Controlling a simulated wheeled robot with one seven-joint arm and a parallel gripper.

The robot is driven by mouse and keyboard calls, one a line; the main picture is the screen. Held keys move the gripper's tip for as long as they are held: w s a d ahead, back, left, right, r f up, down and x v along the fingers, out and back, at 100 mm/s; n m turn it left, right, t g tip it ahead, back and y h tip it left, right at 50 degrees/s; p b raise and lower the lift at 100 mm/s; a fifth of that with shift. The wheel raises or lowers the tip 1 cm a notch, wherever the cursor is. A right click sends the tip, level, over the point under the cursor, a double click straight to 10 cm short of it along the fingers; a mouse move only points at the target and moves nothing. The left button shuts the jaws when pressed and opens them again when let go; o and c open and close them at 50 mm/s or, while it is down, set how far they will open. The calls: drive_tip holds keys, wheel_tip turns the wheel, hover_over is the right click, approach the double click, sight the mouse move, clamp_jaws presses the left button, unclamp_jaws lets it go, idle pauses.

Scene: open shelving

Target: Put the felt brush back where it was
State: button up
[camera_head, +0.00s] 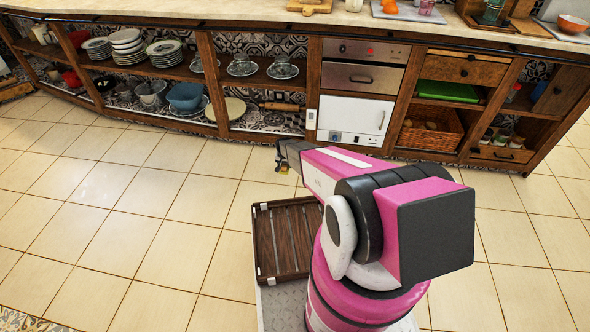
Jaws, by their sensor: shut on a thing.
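My gripper (281,160) is at the end of my pink and white arm, left of the picture's middle, above the tiled floor and in front of the shelving. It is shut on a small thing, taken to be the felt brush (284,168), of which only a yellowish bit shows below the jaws. The arm's end hides most of it, and its shape is too small to make out. No other felt brush can be made out on the shelves or the counter.
A dark slatted wooden tray (256,240) sits on my base. Open wooden shelving (205,65) with plates, bowls and pots runs along the back. A white oven (355,118), a wicker basket (430,130) and a green tray (447,91) are to the right. The tiled floor (110,210) is clear.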

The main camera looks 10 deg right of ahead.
drive_tip(key=w+d+f, duration=0.1)
drive_tip(key=d, duration=0.1)
drive_tip(key=w+d+f, duration=0.3)
drive_tip(key=d, duration=0.1)
drive_tip(key=shift+w+d+f, duration=0.2)
drive_tip(key=shift+w+f, duration=0.2)
drive_tip(key=shift+f, duration=2)
drive_tip(key=shift+f, duration=0.1)
drive_tip(key=o, duration=0.8)
